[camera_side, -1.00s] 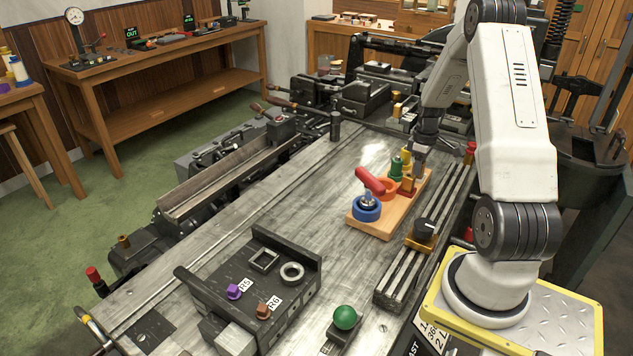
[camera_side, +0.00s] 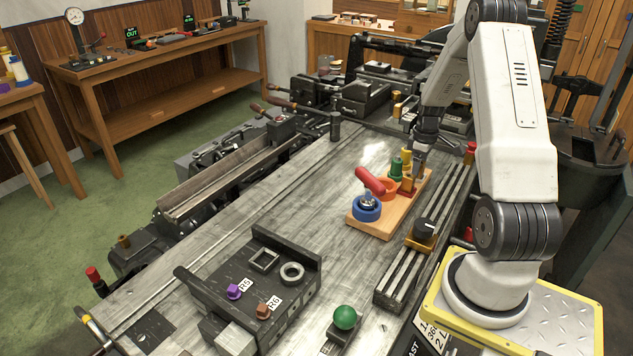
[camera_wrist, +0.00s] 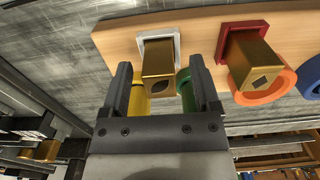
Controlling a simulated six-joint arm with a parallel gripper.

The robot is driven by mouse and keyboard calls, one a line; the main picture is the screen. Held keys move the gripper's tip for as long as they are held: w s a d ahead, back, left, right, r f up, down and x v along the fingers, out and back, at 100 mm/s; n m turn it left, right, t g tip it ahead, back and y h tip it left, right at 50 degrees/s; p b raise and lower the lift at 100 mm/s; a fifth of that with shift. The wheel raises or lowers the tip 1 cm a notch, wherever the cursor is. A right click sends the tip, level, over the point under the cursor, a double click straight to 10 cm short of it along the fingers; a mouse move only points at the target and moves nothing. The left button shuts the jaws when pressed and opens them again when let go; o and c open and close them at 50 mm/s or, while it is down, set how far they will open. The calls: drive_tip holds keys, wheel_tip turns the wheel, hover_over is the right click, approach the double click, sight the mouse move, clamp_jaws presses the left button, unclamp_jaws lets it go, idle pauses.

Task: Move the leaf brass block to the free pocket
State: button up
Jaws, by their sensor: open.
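My gripper (camera_wrist: 160,72) is open in the wrist view. A brass block (camera_wrist: 158,58) in a white square collar shows between its fingers, with a gap on both sides. A second brass block (camera_wrist: 255,62) stands in a red square collar to the right, with a small dark mark on its end. I cannot tell which block bears the leaf. In the side view my gripper (camera_side: 417,171) is at the far end of the wooden board (camera_side: 388,225), close to the brass and red pieces (camera_side: 408,187). No free pocket is clearly identifiable.
A dark fixture (camera_side: 248,298) stands at the front. A slotted rail (camera_side: 400,283) runs right of the board.

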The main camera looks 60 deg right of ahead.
drive_tip(key=shift+r, duration=3.7)
drive_tip(key=w+a+m+t, duration=0.1)
drive_tip(key=w+a, duration=0.4)
drive_tip(key=a, duration=0.3)
drive_tip(key=w+a+r+t, duration=0.1)
drive_tip(key=w+a, duration=0.3)
drive_tip(key=a, duration=0.3)
drive_tip(key=w+a+m+t, duration=0.1)
drive_tip(key=w+a, duration=0.4)
drive_tip(key=a, duration=0.3)
drive_tip(key=s+a+n, duration=0.1)
drive_tip(key=s+a, duration=0.4)
drive_tip(key=a, duration=0.3)
drive_tip(key=s+a+n, duration=0.1)
drive_tip(key=s+a, duration=0.4)
drive_tip(key=a, duration=0.4)
drive_tip(key=shift+f, duration=0.4)
